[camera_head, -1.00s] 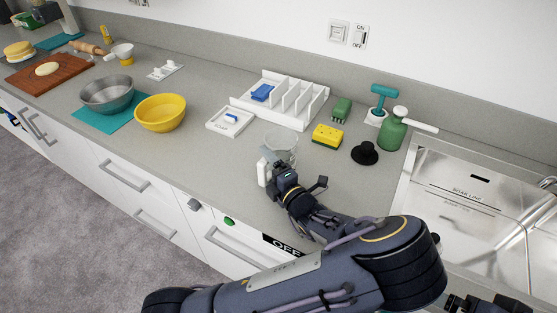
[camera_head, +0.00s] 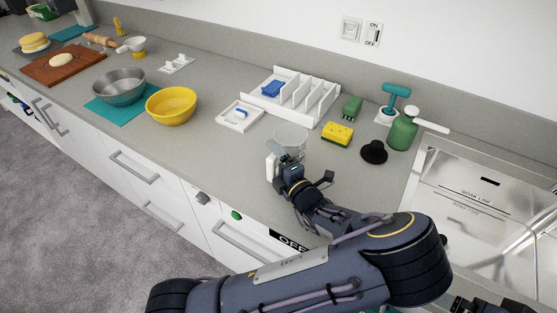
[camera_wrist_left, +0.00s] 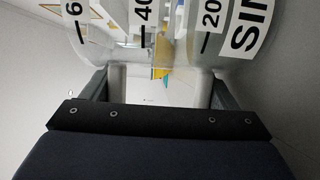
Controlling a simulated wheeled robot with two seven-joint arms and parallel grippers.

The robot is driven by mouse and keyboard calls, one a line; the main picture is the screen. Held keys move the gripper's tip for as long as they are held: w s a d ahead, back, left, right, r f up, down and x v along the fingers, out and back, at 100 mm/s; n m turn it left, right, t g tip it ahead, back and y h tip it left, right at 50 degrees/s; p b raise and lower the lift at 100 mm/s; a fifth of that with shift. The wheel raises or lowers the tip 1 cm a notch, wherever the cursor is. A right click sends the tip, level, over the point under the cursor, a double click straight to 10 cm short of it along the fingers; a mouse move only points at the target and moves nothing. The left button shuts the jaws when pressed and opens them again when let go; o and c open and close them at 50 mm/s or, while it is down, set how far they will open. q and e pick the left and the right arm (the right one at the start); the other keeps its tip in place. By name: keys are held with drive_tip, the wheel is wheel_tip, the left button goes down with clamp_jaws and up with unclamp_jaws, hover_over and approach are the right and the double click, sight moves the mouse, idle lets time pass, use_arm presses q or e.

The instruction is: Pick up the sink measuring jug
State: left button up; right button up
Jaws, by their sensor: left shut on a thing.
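The clear measuring jug (camera_head: 291,138) is at the counter's front, left of the yellow sponge. My left gripper (camera_head: 284,160) is at its near side and shut on it. In the left wrist view, the jug (camera_wrist_left: 185,50) fills the top, with black number marks and a label starting "SIN". The fingers (camera_wrist_left: 163,88) sit on either side of a clear upright part, which seems to be the handle. The jug looks upright; its base is hidden behind the gripper, so I cannot tell whether it touches the counter. Dark parts of my right arm show at the bottom right edge.
A yellow sponge (camera_head: 337,134), black plug (camera_head: 373,152) and green soap bottle (camera_head: 403,131) stand right of the jug, before the sink (camera_head: 480,190). A yellow bowl (camera_head: 171,107) is to the left.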

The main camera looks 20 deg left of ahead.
sight(287, 148)
use_arm(q)
drive_tip(key=shift+r+b, duration=0.3)
drive_tip(key=shift+r, duration=0.35)
drive_tip(key=s+d+r, duration=0.1)
drive_tip(key=r, duration=0.1)
drive_tip(key=d+r, duration=0.2)
drive_tip(key=r, duration=0.1)
drive_tip(key=s+d+r+b, duration=0.1)
drive_tip(key=r, duration=0.1)
drive_tip(key=shift+s+d+r, duration=0.15)
drive_tip(key=shift+s+r, duration=0.15)
drive_tip(key=s+d+r+b, duration=0.1)
drive_tip(key=s+d+r, duration=0.3)
drive_tip(key=d, duration=0.3)
drive_tip(key=shift+s+d, duration=0.25)
drive_tip(key=shift+s, duration=0.2)
drive_tip(key=o, duration=0.7)
drive_tip(key=shift+c, duration=0.2)
drive_tip(key=c, duration=0.4)
